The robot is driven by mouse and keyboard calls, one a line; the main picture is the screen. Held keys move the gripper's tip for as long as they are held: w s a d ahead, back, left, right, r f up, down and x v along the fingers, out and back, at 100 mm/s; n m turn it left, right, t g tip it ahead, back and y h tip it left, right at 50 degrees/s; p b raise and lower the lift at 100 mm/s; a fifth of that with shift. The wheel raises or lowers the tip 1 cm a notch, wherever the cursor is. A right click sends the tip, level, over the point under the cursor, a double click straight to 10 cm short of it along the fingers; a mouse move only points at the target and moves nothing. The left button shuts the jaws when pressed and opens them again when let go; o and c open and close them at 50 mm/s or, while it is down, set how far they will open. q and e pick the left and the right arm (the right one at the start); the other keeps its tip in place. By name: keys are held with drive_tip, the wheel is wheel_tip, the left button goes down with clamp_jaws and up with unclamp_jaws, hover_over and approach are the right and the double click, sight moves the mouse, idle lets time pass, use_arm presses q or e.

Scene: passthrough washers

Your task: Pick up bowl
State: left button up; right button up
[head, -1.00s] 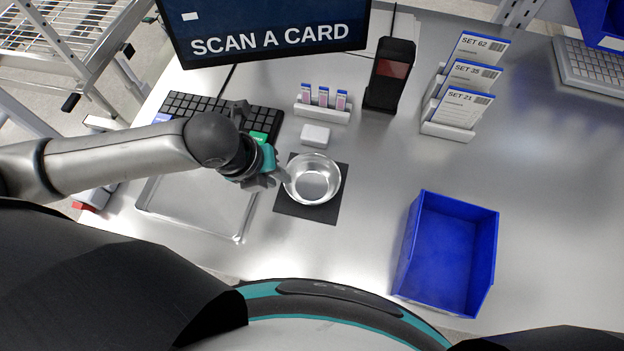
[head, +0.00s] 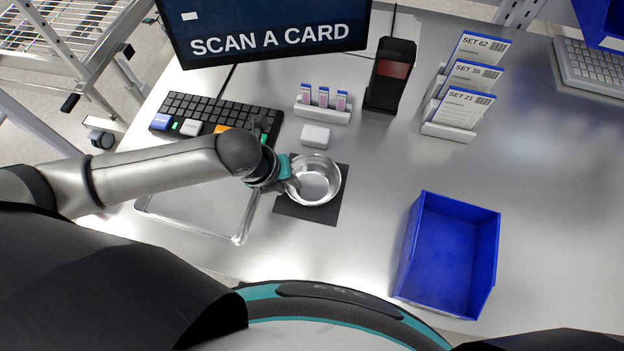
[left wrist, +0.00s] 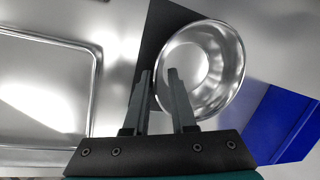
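The shiny metal bowl (head: 318,178) sits upright on a dark square mat (head: 322,215). My left gripper (head: 291,186) is at the bowl's left rim. In the left wrist view the two fingers (left wrist: 160,75) stand apart, with the near-left rim of the bowl (left wrist: 212,62) showing between them. One finger overlaps the bowl's inside and the other is outside it, over the mat. I cannot tell whether either finger touches the rim. My right gripper is in neither view.
A metal tray (head: 237,236) lies left of the mat, under my left arm. A keyboard (head: 205,108), a small white box (head: 315,136) and a rack of slides (head: 323,113) are behind. A blue bin (head: 404,250) stands at right. The table between mat and bin is clear.

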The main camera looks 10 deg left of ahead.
use_arm(q)
clamp_jaws()
drive_tip(key=shift+s+a+f, duration=0.1)
drive_tip(key=shift+s+f, duration=0.05)
idle(1.0)
